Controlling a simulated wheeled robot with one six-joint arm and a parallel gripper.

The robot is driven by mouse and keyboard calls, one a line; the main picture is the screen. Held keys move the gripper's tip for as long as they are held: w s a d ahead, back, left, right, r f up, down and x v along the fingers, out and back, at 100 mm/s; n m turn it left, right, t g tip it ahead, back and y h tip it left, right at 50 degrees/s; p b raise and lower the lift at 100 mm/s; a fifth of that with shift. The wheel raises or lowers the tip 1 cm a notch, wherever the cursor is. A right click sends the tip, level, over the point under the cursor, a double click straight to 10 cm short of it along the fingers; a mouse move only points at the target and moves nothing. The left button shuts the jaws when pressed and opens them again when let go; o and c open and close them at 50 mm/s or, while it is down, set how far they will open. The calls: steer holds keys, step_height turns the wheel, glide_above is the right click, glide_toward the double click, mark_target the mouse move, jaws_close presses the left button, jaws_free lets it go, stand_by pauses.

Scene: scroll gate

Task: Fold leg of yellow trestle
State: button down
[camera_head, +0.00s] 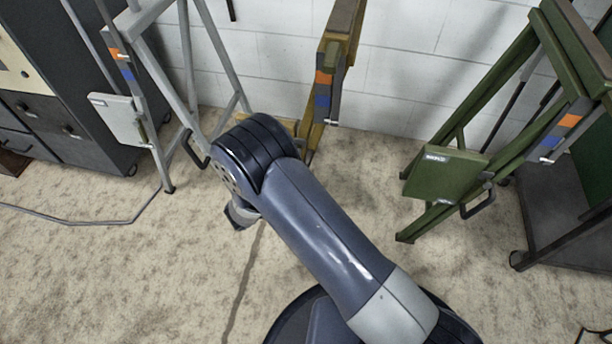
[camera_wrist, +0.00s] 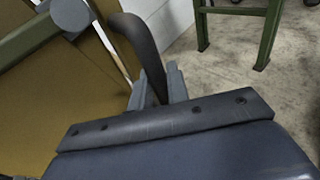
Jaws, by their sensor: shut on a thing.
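The yellow trestle (camera_head: 341,38) stands in the middle by the white wall in the head view. A blue and orange marked strip (camera_head: 325,92) is on its near end. My arm covers most of its lower part and its handle. In the wrist view a yellow-brown panel (camera_wrist: 60,105) fills the left side. A dark curved handle (camera_wrist: 143,45) comes down from the top beside it. My gripper (camera_wrist: 158,88) is shut on the lower end of this handle. My gripper's fingers are hidden in the head view.
A grey trestle (camera_head: 170,75) stands at the left beside a dark cabinet (camera_head: 65,140). A green trestle (camera_head: 450,170) stands at the right beside a dark cart (camera_head: 550,215); its legs (camera_wrist: 270,35) show in the wrist view. Carpet in front is mostly clear, with a cable (camera_head: 75,218) at the left.

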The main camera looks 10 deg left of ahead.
steer(key=c, duration=1.4)
jaws_free()
steer(key=shift+a+r, duration=0.1)
steer(key=shift+a, duration=0.3)
steer(key=p+v, duration=0.3)
steer(key=v, duration=0.8)
steer(key=shift+w+d, duration=0.1)
steer(key=shift+w, duration=0.05)
steer(key=b+x, duration=0.3)
steer(key=x, duration=0.7)
steer(key=shift+w+d+f, duration=0.15)
steer(key=shift+d+f, duration=0.05)
steer(key=shift+d, duration=0.05)
steer(key=shift+w+d, duration=0.15)
steer(key=shift+d, duration=0.55)
